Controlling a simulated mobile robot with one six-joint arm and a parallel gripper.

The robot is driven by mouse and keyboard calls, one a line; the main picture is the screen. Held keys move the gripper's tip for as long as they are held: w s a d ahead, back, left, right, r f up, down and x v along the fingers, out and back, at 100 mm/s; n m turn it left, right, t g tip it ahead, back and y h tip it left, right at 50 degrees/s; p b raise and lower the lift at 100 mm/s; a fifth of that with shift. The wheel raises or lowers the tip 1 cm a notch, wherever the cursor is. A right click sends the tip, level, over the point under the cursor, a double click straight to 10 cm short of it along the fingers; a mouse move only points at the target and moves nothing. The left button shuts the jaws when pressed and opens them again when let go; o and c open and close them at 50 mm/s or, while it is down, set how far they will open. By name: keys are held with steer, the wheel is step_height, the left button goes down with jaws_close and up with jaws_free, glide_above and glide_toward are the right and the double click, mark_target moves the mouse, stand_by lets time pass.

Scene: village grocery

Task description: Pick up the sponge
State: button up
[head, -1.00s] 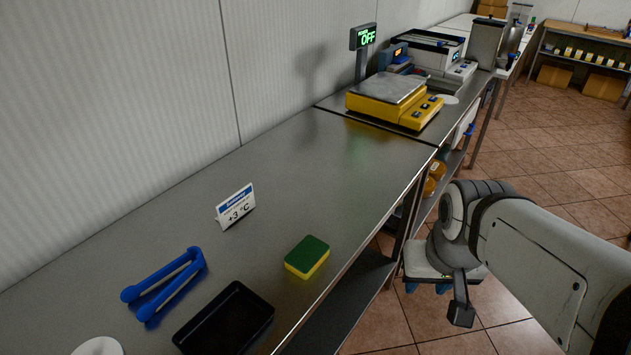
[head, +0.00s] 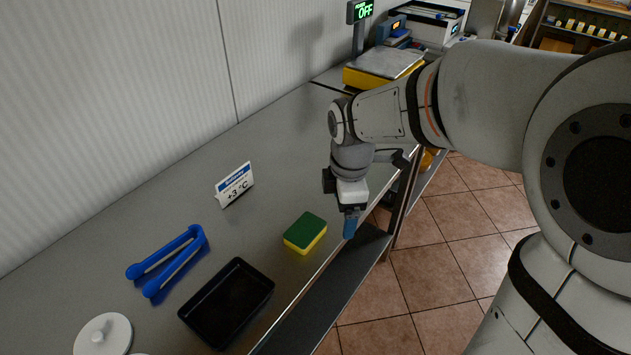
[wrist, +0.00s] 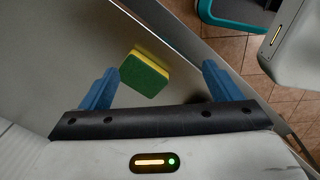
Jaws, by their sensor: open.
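The sponge (head: 305,233), green on top and yellow below, lies flat on the steel counter near its front edge. In the wrist view the sponge (wrist: 144,74) shows beyond the fingertips, nearer the left finger. My gripper (head: 350,224) is to the right of the sponge in the head view, above the counter's edge, with its blue fingers pointing down. In the wrist view my gripper (wrist: 160,76) is open, its two blue fingers wide apart with nothing held between them.
A black tray (head: 264,270), blue tongs (head: 170,262) and a white lidded item (head: 103,335) are on the counter left of the sponge. A temperature sign (head: 235,185) stands behind. A yellow scale (head: 365,78) stands at the back.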

mark_target(305, 229)
steer(key=a+f+n, duration=0.1)
steer(key=a+n, duration=0.1)
steer(key=n, duration=0.1)
steer(key=w+a+f+n, duration=0.1)
steer(key=a+n, duration=0.2)
steer(key=w+a+f+n, duration=0.1)
steer(key=a+n, duration=0.2)
steer(key=shift+w+a+f+g+p, duration=0.2)
steer(key=shift+w+g+p, duration=0.05)
steer(key=shift+g+p, duration=0.15)
steer(key=shift+a+f, duration=0.1)
steer(key=shift+f, duration=0.3)
steer(key=f, duration=0.7)
steer(key=shift+w+p, duration=0.4)
steer(key=shift+c, duration=0.2)
steer(key=c, duration=1)
